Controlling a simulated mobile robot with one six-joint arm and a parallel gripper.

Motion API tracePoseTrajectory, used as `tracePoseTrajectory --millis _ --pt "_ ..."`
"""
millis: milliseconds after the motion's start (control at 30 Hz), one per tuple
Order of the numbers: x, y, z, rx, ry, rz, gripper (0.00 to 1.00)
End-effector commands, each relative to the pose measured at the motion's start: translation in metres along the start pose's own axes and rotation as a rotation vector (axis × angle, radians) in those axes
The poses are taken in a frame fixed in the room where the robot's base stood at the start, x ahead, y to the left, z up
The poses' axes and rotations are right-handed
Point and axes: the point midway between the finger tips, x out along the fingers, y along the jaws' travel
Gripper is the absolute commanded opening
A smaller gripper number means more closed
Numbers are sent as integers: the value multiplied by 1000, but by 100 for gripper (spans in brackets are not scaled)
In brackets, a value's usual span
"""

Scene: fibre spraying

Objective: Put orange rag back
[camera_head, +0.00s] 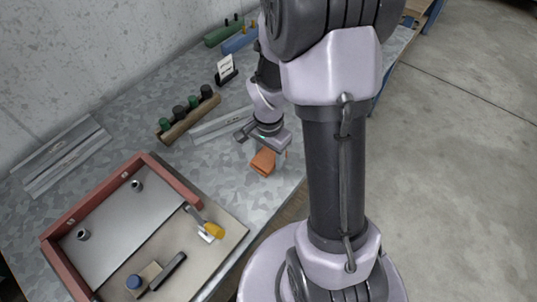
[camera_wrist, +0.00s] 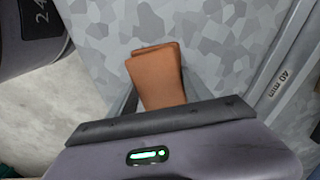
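The orange rag (camera_head: 263,162) is a small folded cloth near the front edge of the grey table, just below my gripper (camera_head: 264,141) in the head view. In the wrist view the rag (camera_wrist: 157,75) shows beyond the dark edge of my gripper, which hides its lower end. Its upper part looks folded over. The fingers are mostly hidden, so I cannot tell whether they are closed on the rag or around it. I also cannot tell whether the rag touches the tabletop.
A red-edged tray (camera_head: 180,181) holds a yellow-handled brush (camera_head: 213,231) and small parts at lower left. A brown rack with dark and green knobs (camera_head: 188,119), a small sign (camera_head: 226,72) and flat metal bars (camera_head: 66,156) lie farther back. Table between tray and rag is clear.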

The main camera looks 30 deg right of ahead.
Motion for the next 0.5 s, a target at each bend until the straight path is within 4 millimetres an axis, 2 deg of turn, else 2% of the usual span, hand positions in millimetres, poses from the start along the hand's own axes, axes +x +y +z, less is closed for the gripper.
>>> tracePoseTrajectory --millis 33,100,367,467,500 --pt "0 0 0 0 0 0 71" --pt "0 0 0 0 0 1 79" --pt "-1 0 0 0 0 0 79" --pt "-13 0 0 0 1 -1 79" --pt "-22 0 0 0 2 -2 79"
